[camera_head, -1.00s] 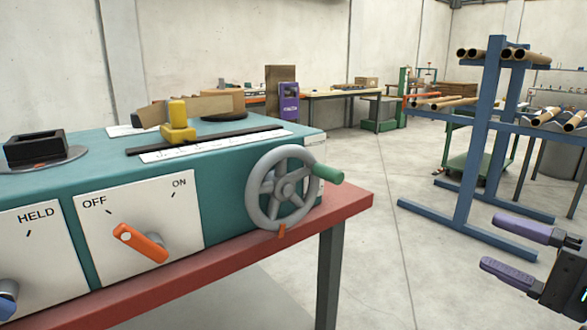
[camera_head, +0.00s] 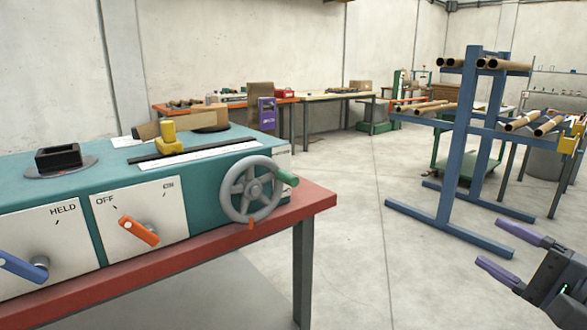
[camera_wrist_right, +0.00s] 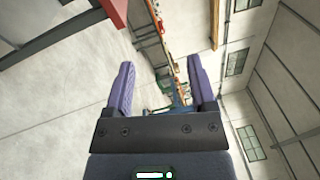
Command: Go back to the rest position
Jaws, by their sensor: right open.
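My right gripper (camera_head: 503,252) is at the lower right of the head view, open and empty, with purple fingers. It is held in free air, apart from the winder and the rack. In the right wrist view its two fingers (camera_wrist_right: 159,90) stand wide apart with nothing between them. The teal winder (camera_head: 200,165) stands on a red table (camera_head: 270,233) at the left. It carries a grey handwheel (camera_head: 252,190) with a green grip, an orange lever (camera_head: 139,231) on the OFF/ON panel and a blue lever (camera_head: 22,267). My left gripper is out of view.
A blue rack (camera_head: 466,140) with cardboard tubes stands at the right, beyond my right gripper. Workbenches (camera_head: 335,97) line the back wall. The concrete floor (camera_head: 370,270) between the red table and the rack is clear.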

